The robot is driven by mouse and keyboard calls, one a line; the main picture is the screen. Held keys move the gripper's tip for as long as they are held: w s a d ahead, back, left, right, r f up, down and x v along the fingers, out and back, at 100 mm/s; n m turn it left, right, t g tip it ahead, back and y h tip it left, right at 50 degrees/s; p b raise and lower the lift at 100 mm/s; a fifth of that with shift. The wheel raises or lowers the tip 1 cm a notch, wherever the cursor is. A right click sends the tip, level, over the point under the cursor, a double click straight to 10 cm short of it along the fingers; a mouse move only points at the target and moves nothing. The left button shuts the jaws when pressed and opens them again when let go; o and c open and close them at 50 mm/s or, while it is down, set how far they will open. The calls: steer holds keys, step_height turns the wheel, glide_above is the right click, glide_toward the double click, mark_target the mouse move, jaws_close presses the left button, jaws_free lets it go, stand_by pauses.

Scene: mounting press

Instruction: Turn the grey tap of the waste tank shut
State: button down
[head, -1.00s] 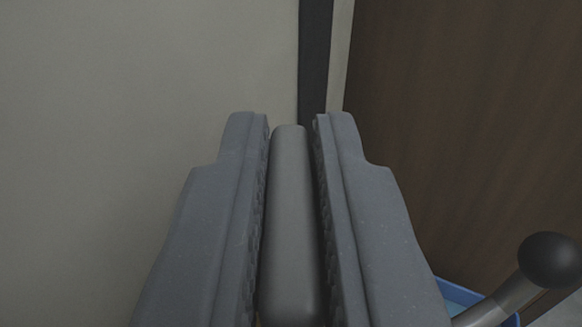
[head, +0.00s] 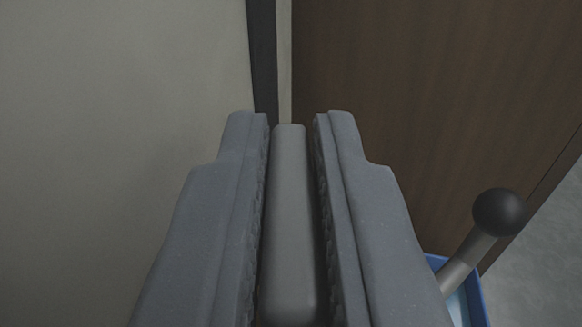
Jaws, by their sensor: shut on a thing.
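The grey tap handle (head: 290,220) runs up the middle of the view, a smooth bar with a rounded end. My gripper (head: 291,125) has one finger on each side of the handle and is shut on it. The handle's end is about level with the fingertips. The tap's body and the waste tank cannot be made out behind the fingers.
A lever with a black ball knob (head: 500,212) stands close to the right of my gripper. Behind it is part of a blue tray (head: 478,302). A pale wall (head: 120,110) is at left, a dark brown wooden panel (head: 400,90) at right. Grey floor (head: 550,250) shows at far right.

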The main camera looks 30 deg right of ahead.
steer(key=c, duration=1.5)
jaws_free()
steer(key=shift+f, duration=0.15)
steer(key=v, duration=1.3)
steer(key=shift+s+a, duration=0.2)
steer(key=shift+s, duration=0.15)
